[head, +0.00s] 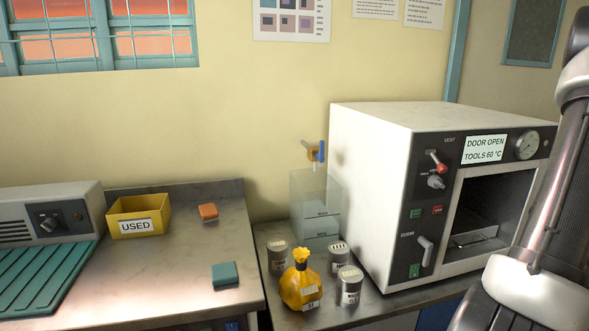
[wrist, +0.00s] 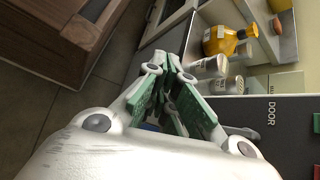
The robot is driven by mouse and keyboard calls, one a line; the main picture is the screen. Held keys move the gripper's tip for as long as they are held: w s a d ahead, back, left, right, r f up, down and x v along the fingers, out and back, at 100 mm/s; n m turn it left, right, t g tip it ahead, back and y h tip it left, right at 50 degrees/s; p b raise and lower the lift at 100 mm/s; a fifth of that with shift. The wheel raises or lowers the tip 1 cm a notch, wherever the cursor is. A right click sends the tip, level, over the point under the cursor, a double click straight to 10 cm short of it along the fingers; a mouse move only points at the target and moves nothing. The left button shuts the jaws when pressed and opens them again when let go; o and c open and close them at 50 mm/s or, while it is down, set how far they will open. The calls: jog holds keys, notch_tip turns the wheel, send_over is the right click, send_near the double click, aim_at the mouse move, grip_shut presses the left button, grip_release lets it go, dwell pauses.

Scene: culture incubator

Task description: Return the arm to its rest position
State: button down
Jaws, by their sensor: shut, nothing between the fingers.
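My gripper (wrist: 172,68) shows in the wrist view with its green-padded fingers shut and nothing between them. It is over the front of the bench, beside the incubator's dark front panel (wrist: 285,130) marked DOOR. In the head view my arm stands at the right edge, partly in front of the incubator; the gripper itself is out of that picture. The white incubator (head: 372,165) stands on the right bench, its chamber (head: 490,215) open to view with a metal tray (head: 475,238) inside.
On the left bench are a yellow USED bin (head: 120,224), an orange block (head: 208,212) and a teal block (head: 225,273). A brown cabinet (wrist: 50,45) shows in the wrist view.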

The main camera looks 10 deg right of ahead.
jog(key=a+r+n+h, duration=0.3)
jog(key=r+n, duration=0.1)
jog(key=r, duration=0.3)
jog(key=w+a+r+n+t+h, duration=0.1)
jog(key=a+r+n+h, duration=0.2)
jog(key=r, duration=0.5)
jog(key=a+r+n+t+h, duration=0.1)
jog(key=a+r+n+h, duration=0.2)
jog(key=r+n, duration=0.4)
jog(key=shift+w+a+r+h, duration=0.25)
jog(key=shift+a+r, duration=0.2)
jog(key=shift+a, duration=0.25)
jog(key=shift+s, duration=0.1)
